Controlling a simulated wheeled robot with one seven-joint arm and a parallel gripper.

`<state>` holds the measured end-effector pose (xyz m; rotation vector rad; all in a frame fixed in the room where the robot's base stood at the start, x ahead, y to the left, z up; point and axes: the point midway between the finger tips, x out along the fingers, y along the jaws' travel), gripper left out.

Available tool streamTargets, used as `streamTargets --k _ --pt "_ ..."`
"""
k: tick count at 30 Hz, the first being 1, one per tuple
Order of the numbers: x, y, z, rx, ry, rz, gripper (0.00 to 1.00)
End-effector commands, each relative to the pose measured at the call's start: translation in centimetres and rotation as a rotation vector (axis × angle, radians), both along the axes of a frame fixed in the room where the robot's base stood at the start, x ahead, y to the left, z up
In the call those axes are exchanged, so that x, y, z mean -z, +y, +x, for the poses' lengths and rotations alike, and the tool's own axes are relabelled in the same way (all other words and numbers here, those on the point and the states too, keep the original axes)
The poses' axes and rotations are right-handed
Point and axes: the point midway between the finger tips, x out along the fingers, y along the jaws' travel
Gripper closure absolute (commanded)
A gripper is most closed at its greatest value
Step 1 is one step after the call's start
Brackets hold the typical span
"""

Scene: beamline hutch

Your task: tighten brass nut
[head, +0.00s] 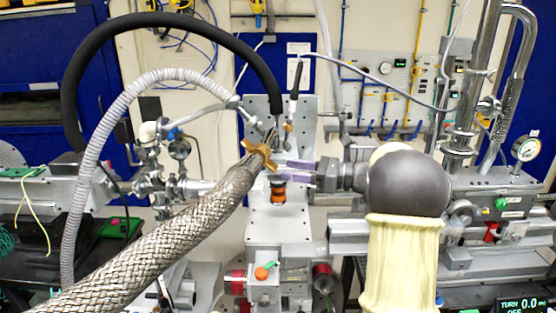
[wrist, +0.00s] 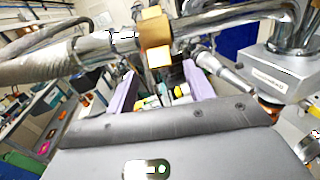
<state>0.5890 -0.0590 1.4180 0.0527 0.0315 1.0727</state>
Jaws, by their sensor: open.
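The brass nut (head: 261,153) is a winged fitting at the upper end of a braided metal hose (head: 165,240), near the middle of the head view. In the wrist view the brass nut (wrist: 155,36) is at top centre, on a metal pipe line. My gripper (head: 292,170) has purple fingers and reaches in from the right, just right of and slightly below the nut. In the wrist view my gripper (wrist: 160,84) is open, with a finger on each side and the nut beyond the tips. I see no contact; the exact gap is unclear.
An orange and black knob (head: 278,191) stands just below my fingers. A black hose (head: 190,22) and a grey corrugated hose (head: 88,185) arch at left. A pressure gauge (head: 526,149) and steel pipes are at right. A display (head: 525,304) reads TURN 0.0 and OFF.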

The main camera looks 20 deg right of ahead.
Motion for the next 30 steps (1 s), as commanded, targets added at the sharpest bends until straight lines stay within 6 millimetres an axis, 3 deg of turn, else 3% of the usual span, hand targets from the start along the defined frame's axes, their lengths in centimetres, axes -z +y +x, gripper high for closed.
streamTargets --k 7,18,25,30 --pt "-0.3 3.3 1.8 -0.002 0.001 0.002 0.47" --pt "0.1 3.9 2.1 0.000 0.001 0.000 0.47" --pt "0.0 3.8 2.1 0.000 0.001 0.000 0.90" --pt "0.0 3.8 2.1 0.001 0.001 -0.002 0.92"
